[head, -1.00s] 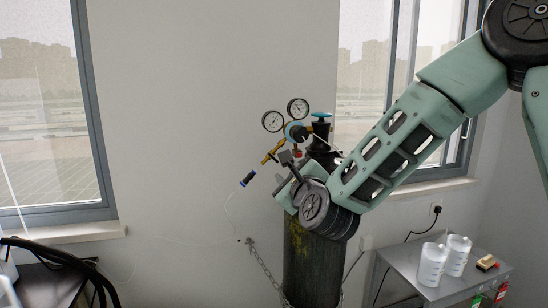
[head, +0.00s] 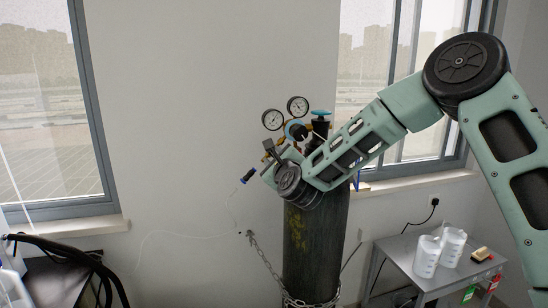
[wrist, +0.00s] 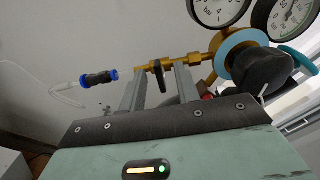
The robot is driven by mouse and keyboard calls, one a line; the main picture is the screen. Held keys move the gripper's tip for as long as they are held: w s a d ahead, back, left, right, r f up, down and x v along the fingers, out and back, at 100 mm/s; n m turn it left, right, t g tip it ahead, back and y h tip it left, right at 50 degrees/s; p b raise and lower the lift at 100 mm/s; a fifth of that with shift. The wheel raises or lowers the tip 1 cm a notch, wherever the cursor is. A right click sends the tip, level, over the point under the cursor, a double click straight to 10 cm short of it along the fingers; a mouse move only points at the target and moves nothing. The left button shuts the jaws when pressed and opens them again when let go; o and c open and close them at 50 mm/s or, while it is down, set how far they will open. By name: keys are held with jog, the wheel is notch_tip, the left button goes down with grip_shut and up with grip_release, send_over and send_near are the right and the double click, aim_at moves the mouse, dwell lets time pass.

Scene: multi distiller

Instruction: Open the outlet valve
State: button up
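The outlet valve is a small black lever (wrist: 157,72) on the brass outlet pipe (wrist: 198,60) of the regulator in the wrist view. My gripper (wrist: 160,78) is open, with its two grey fingers apart on either side of the lever. I see a gap on both sides and cannot tell whether a finger touches it. The regulator (head: 296,130), with two round gauges, sits at the top of the dark gas cylinder (head: 315,250) in the head view. There my wrist hides the lever and most of the pipe.
A black-and-blue hose connector (wrist: 98,78) is at the pipe's left end, with a thin clear tube. A large black regulator knob (wrist: 262,72) is close on the right. A chain (head: 266,262) holds the cylinder.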

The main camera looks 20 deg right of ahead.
grip_shut()
